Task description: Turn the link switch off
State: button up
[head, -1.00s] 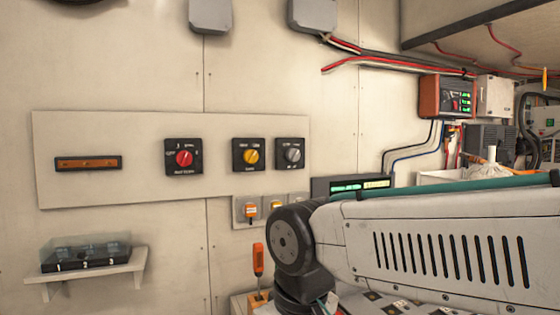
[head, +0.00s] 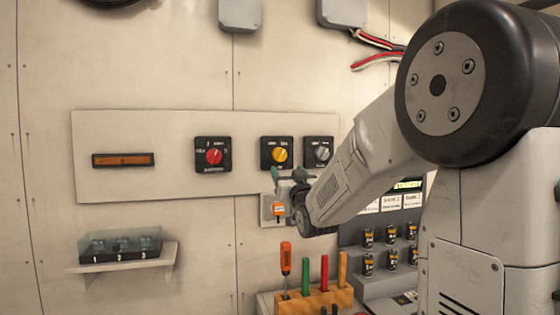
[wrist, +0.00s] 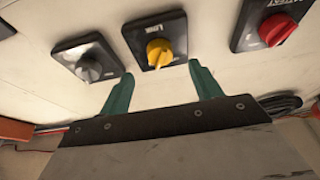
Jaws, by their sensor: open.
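The yellow knob switch (head: 280,155) sits on a black plate in the middle of three rotary switches on the wall panel. It also shows in the wrist view (wrist: 159,52), where its label seems to read LINK. Which position the knob points to is hard to tell. My gripper (wrist: 160,82) is open and empty, its two green fingers spread either side below the yellow knob and apart from it. In the head view my gripper (head: 282,176) is just below the switch plate, partly hidden by its own wrist.
A red knob switch (head: 214,156) is to the left and a grey one (head: 322,153) close to the right. An orange-knobbed switch (head: 278,209) is below. A clear-lidded box (head: 120,246) sits on a shelf; a tool rack (head: 315,299) stands underneath.

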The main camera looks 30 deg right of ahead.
aim_at(281, 158)
jog(key=x, duration=0.8)
jog(key=shift+s+r, duration=0.15)
jog(key=shift+r, duration=0.05)
jog(key=c, duration=1)
